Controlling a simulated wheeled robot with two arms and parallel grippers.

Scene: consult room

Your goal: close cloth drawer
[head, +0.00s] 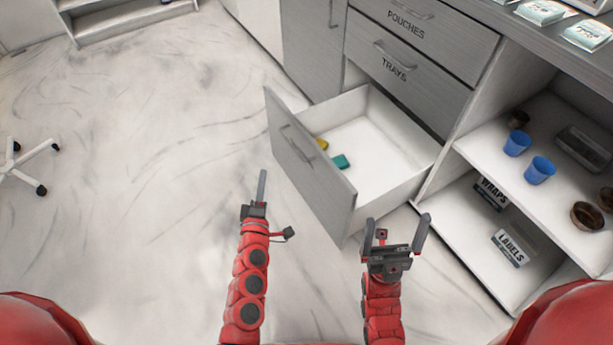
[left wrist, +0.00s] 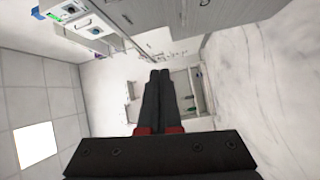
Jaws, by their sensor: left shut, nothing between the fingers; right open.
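The open drawer (head: 380,118) is pulled well out of the grey cabinet, below the drawers labelled POUCHES and TRAYS. Its grey front panel (head: 310,170) with a bar handle (head: 297,144) faces left; no label on it is readable. A teal item (head: 341,161) and a yellow item (head: 322,143) lie inside, close to the front. My left gripper (head: 262,186) is shut and empty, left of the panel and apart from it. The left wrist view shows its fingers (left wrist: 158,100) pressed together. My right gripper (head: 397,236) is open and empty, near the drawer's near side.
Right of the drawer, open shelves hold blue cups (head: 540,170), brown bowls (head: 587,215) and boxes marked WRAPS (head: 491,194) and LABELS (head: 510,248). A wheeled chair base (head: 30,165) stands at far left. The marble floor between is clear.

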